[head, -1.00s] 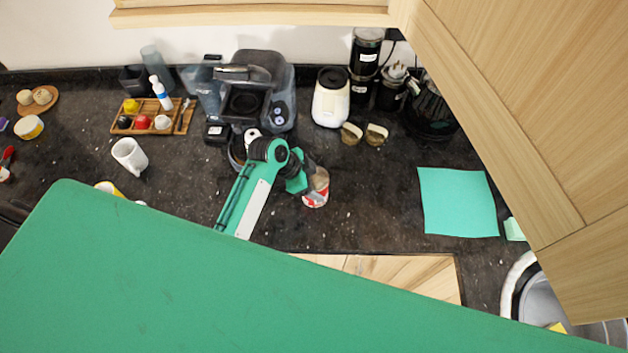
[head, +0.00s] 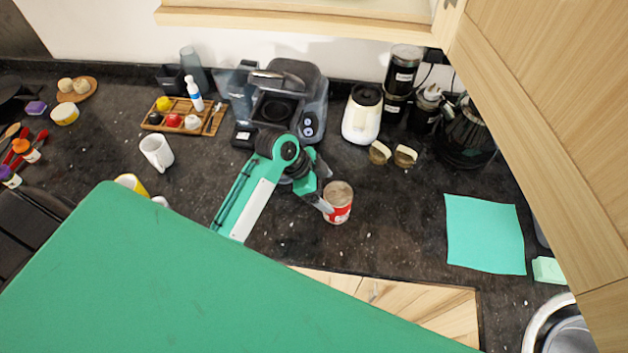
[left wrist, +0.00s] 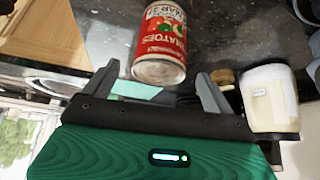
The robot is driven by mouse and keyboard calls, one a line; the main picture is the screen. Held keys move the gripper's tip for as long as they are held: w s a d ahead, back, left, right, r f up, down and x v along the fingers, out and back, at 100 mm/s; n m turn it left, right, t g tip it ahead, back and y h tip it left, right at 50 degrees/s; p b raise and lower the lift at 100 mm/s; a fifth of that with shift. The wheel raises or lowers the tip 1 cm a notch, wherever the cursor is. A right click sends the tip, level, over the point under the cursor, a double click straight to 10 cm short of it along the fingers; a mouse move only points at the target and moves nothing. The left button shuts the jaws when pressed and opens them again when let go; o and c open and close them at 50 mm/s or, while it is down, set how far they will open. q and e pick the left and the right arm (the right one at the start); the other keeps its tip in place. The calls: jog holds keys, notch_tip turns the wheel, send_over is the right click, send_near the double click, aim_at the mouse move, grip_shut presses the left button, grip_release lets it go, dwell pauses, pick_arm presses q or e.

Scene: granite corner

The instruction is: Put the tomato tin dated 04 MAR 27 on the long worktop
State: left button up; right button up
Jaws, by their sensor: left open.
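A tomato tin (head: 338,205) with a red and white label stands upright on the dark speckled worktop (head: 390,225). In the left wrist view the tin (left wrist: 162,45) shows its label word "TOMATOES" and a bare metal end. My left gripper (head: 324,188) is open and empty, just left of the tin. In the left wrist view the tin lies ahead of and between the two spread fingers (left wrist: 158,84), apart from them. My right gripper is not in view.
A coffee machine (head: 286,100), white canister (head: 362,115) and dark jars (head: 400,80) stand behind. A teal cloth (head: 485,235) lies to the right. A white mug (head: 157,153) and wooden tray (head: 186,116) are left. My green body covers the front. Bare worktop lies between tin and cloth.

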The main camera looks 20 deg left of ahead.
pick_arm(q)
jog(key=shift+b+v, duration=0.8)
jog(key=shift+v, duration=2.15)
